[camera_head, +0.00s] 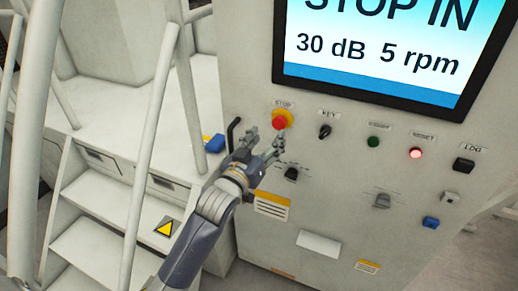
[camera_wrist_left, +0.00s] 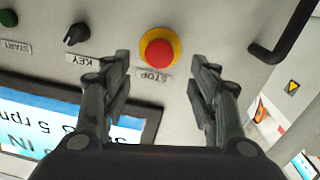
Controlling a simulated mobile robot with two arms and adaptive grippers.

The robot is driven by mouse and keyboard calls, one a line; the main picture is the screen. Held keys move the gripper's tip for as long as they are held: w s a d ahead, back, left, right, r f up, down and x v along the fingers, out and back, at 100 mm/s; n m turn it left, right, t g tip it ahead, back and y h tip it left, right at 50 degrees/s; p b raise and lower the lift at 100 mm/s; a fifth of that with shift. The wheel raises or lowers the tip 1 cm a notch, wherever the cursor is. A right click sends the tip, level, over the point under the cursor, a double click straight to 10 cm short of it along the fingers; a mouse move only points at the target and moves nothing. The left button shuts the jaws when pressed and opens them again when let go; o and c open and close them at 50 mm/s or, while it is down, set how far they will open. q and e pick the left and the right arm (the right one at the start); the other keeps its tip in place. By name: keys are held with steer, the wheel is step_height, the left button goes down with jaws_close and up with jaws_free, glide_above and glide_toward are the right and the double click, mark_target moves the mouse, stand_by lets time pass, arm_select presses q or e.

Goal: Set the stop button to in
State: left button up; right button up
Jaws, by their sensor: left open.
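The stop button (camera_head: 280,121) is a red knob on a yellow ring, below a STOP label on the light grey control panel (camera_head: 330,180). In the left wrist view the stop button (camera_wrist_left: 159,52) lies ahead, framed between my fingers. The screen (camera_head: 385,55) above reads "STOP IN", "30 dB", "5 rpm". My left gripper (camera_head: 266,139) is open and empty, just below and left of the button in the head view. In the wrist view my left gripper (camera_wrist_left: 160,80) shows its fingers spread on both sides of the button. Contact cannot be told. My right gripper is not in view.
Right of the button are a key switch (camera_head: 325,131), a green start button (camera_head: 373,142), a lit red reset button (camera_head: 415,154) and a black log switch (camera_head: 464,164). A black handle (camera_head: 232,133) sits at the panel's left edge. White stairs (camera_head: 110,205) with rails stand left.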

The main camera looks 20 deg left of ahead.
arm_select(q)
steer(key=shift+s+a, duration=0.2)
steer(key=shift+s, duration=2.1)
steer(key=s+f+g+b, duration=0.1)
steer(key=s+f+g, duration=0.15)
steer(key=f, duration=1.35)
steer(key=s+f+g, duration=0.1)
steer(key=f+g, duration=0.3)
steer(key=f, duration=1.2)
steer(key=s+a+f+m+g+y, duration=0.1)
steer(key=s+f+g, duration=0.1)
steer(key=s+f, duration=0.75)
steer(key=s+f+m+g, duration=0.1)
steer(key=s+f+g, duration=0.35)
steer(key=f, duration=0.75)
steer(key=s+f+g, duration=0.1)
steer(key=s+f, duration=0.4)
steer(key=s, duration=0.5)
steer(key=s+a+f+g+b, duration=0.1)
steer(key=s+f, duration=0.4)
steer(key=s, duration=0.6)
steer(key=s+f+m+g, duration=0.1)
steer(key=s+f, duration=0.4)
steer(key=s, duration=0.5)
steer(key=shift+s+a+g+y+b, duration=0.15)
steer(key=shift+a+g+y+b, duration=0.15)
steer(key=shift+g, duration=0.2)
